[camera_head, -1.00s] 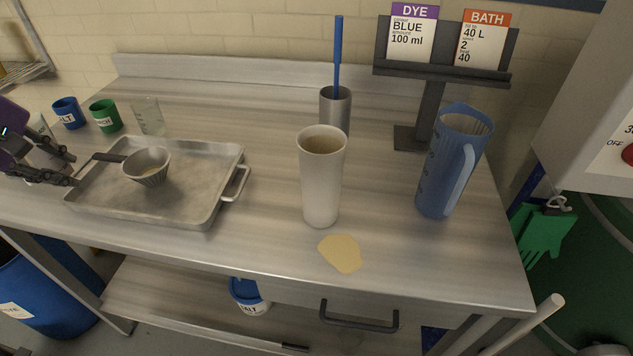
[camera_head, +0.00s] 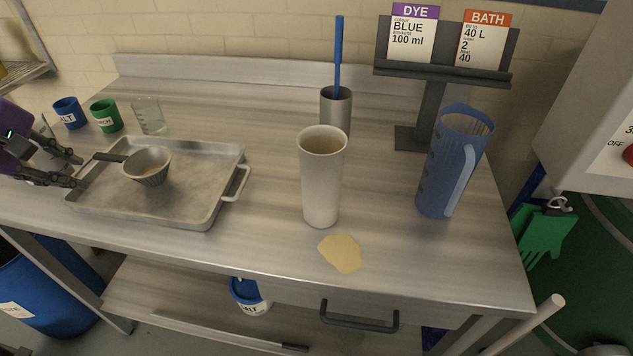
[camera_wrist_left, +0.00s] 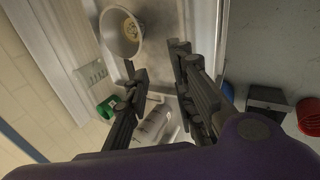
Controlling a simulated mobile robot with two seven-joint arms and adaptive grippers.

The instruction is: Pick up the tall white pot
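A tall white pot (camera_head: 321,185), an open-topped tumbler shape, stands upright near the middle of the table. My left gripper (camera_head: 77,171) is far to its left, at the left end of the metal tray, with its fingers apart and nothing between the tips. In the left wrist view the gripper (camera_wrist_left: 158,62) also shows open. Another white container (camera_wrist_left: 155,122) lies in sight beyond its fingers there. That one is mostly hidden behind the gripper in the head view (camera_head: 42,126). My right gripper is not in view.
A metal tray (camera_head: 205,200) holds a handled metal cup (camera_head: 148,170). Blue (camera_head: 67,112) and green (camera_head: 106,116) cups and a glass beaker (camera_head: 148,115) stand behind it.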

